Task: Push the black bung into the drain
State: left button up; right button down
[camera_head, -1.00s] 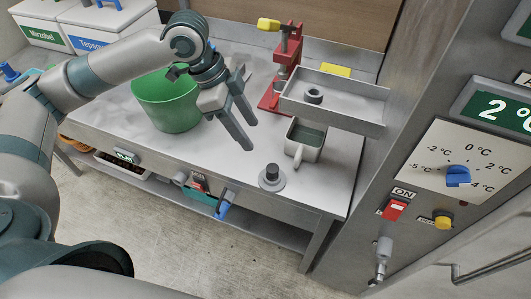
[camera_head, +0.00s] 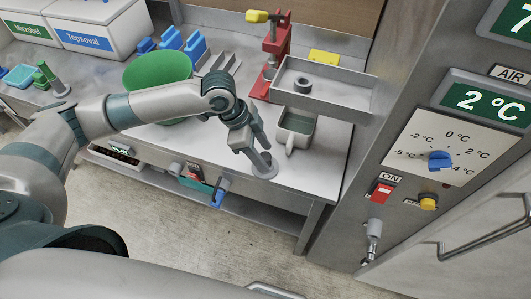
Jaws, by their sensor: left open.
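The drain is a round grey flange (camera_head: 266,172) near the front edge of the steel table. My left gripper (camera_head: 261,163) is right over it, pointing down, with its fingers at the flange. The black bung is hidden behind the fingers, so I cannot tell how deep it sits or whether the fingers touch it. The left gripper is open. My right gripper is out of view.
A grey cup (camera_head: 295,128) stands just right of the gripper, below a metal tray (camera_head: 345,97) holding a dark ring. A red press (camera_head: 271,65) is behind. A green bucket (camera_head: 160,75) is left. The control panel (camera_head: 430,150) rises at right.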

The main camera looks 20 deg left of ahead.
pick_arm(q)
jog(key=shift+x, duration=1.05)
jog(key=shift+c, duration=0.3)
jog(key=shift+r, duration=0.1)
grip_shut()
jog(key=shift+r+p, duration=0.6)
jog(key=shift+p, duration=0.45)
